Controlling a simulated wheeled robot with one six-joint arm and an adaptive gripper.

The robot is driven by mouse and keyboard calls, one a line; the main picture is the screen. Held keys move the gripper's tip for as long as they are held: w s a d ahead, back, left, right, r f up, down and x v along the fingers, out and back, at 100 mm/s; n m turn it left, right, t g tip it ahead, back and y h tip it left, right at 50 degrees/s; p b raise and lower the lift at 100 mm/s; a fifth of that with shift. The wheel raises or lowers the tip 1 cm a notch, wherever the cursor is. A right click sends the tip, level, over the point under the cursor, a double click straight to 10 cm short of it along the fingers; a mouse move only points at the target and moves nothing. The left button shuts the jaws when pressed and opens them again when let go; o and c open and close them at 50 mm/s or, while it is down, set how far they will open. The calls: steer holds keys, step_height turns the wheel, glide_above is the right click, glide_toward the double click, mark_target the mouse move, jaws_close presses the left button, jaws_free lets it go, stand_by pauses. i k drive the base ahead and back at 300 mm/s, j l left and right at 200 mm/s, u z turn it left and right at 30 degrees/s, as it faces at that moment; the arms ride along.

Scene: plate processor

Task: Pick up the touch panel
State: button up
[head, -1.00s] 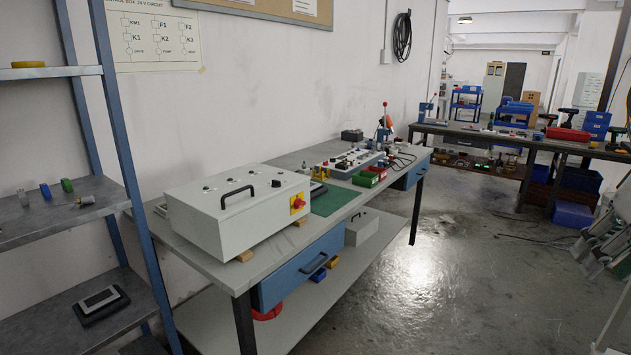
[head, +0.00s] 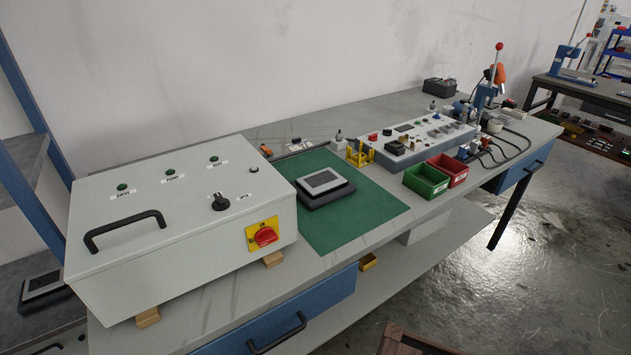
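A second, similar panel (head: 42,284) lies on the lower shelf of the rack at the far left, partly cut by the box's edge. My gripper is not in the head view.
The grey control box (head: 180,235) with a black handle and red switch stands close left of the mat. Green (head: 426,180) and red (head: 449,169) bins and a button console (head: 418,140) stand to the right. The mat's front part is clear.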

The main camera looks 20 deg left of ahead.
mark_target(317, 184)
steer(key=i+u, duration=0.15)
steer(key=u, duration=0.35)
steer(key=i+l+u, duration=0.1)
steer(key=u, duration=0.4)
steer(key=i+l+u, duration=0.1)
steer(key=u, duration=0.35)
steer(key=i+l+u, duration=0.15)
steer(key=l, duration=0.2)
steer(key=i+l+u, duration=0.2)
steer(key=l, duration=0.15)
steer(key=l+u, duration=0.15)
steer(key=l, duration=0.2)
